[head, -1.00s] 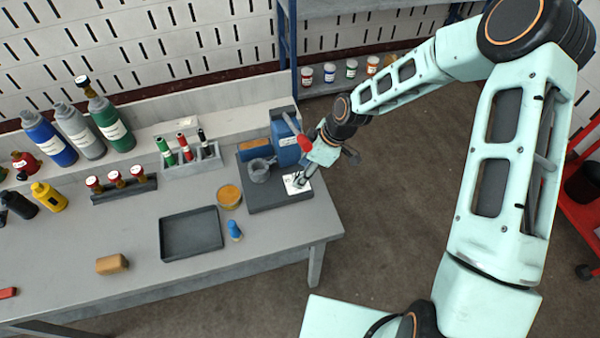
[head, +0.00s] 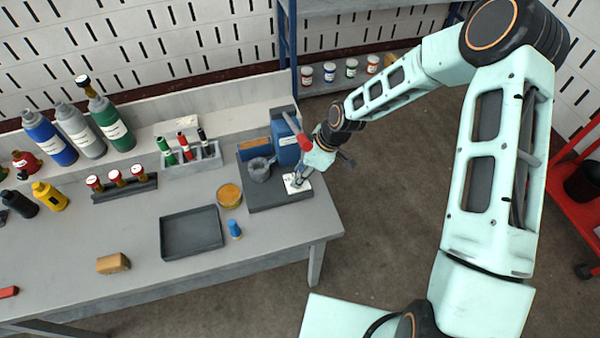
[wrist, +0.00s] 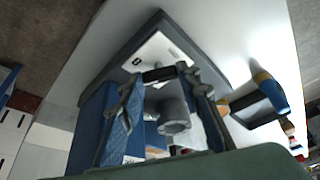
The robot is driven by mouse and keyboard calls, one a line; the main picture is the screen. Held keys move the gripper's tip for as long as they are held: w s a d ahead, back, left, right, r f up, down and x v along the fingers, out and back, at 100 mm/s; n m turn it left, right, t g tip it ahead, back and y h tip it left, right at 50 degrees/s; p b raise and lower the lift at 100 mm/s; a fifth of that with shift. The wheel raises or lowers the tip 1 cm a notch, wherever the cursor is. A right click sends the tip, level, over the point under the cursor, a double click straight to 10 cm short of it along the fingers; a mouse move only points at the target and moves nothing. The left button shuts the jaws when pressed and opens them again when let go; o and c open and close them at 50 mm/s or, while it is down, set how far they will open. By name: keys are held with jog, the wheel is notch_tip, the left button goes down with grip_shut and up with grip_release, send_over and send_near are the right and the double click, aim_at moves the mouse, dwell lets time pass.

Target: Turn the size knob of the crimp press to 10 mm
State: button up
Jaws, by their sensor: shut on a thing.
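The crimp press (head: 287,150) is a blue machine on a dark base plate at the right end of the bench, with a grey round cup on it. A white dial plate (head: 290,186) lies at the base's front right; it also shows in the wrist view (wrist: 152,52). My gripper (head: 298,181) points down over this plate. In the wrist view its fingers (wrist: 158,78) are shut on the dark bar-shaped size knob (wrist: 159,74). Most of the dial is hidden or too small, so the knob's setting cannot be read.
The press's red-knobbed lever (head: 304,143) is close beside my wrist. A yellow round tin (head: 229,195), a blue-topped small bottle (head: 234,230) and a dark tray (head: 191,233) are left of the press. A rack of markers (head: 192,160) stands behind.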

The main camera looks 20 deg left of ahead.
jog(key=shift+n, duration=0.3)
jog(key=shift+w+n+g+b, duration=0.2)
jog(key=shift+n+g+b, duration=0.4)
jog(key=shift+n+b, duration=0.45)
jog(key=shift+n+g+h+b, duration=0.4)
jog(key=shift+n+b, duration=0.05)
jog(key=shift+n, duration=1.1)
jog(key=shift+a, duration=0.1)
jog(key=o, duration=1.2)
jog(key=shift+c, duration=0.2)
jog(key=v, duration=1.2)
jog(key=shift+w, duration=0.15)
